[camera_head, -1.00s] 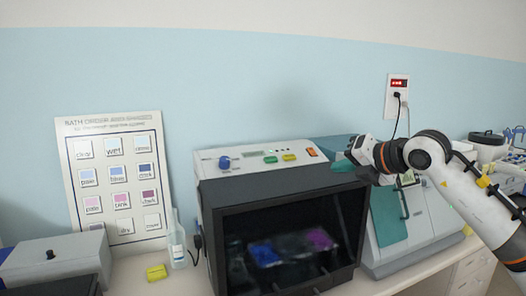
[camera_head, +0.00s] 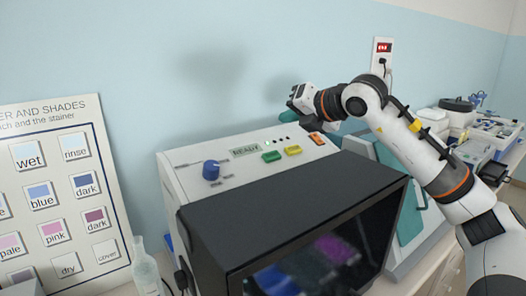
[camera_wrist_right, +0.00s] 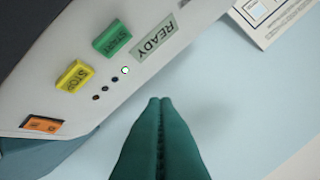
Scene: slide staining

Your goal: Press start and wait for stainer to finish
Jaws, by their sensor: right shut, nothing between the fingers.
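The stainer (camera_head: 300,205) stands on the bench with a dark window in front, blue and purple shapes showing through it. On its pale top panel are a green START button (camera_head: 272,156), a yellow STOP button (camera_head: 293,150), an orange switch (camera_head: 317,139), a blue knob (camera_head: 211,170) and a display reading READY (camera_head: 245,150). In the right wrist view the START button (camera_wrist_right: 112,38) is upper left, and one small indicator light is lit white. My right gripper (camera_wrist_right: 160,100) is shut and empty, beyond the panel's back edge, apart from the buttons. My left gripper is not in view.
A chart board (camera_head: 60,185) with shade tiles leans on the wall at left. A clear bottle (camera_head: 146,270) stands left of the stainer. A teal-and-white device (camera_head: 412,215) stands close on the right. A wall socket (camera_head: 382,52) is behind.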

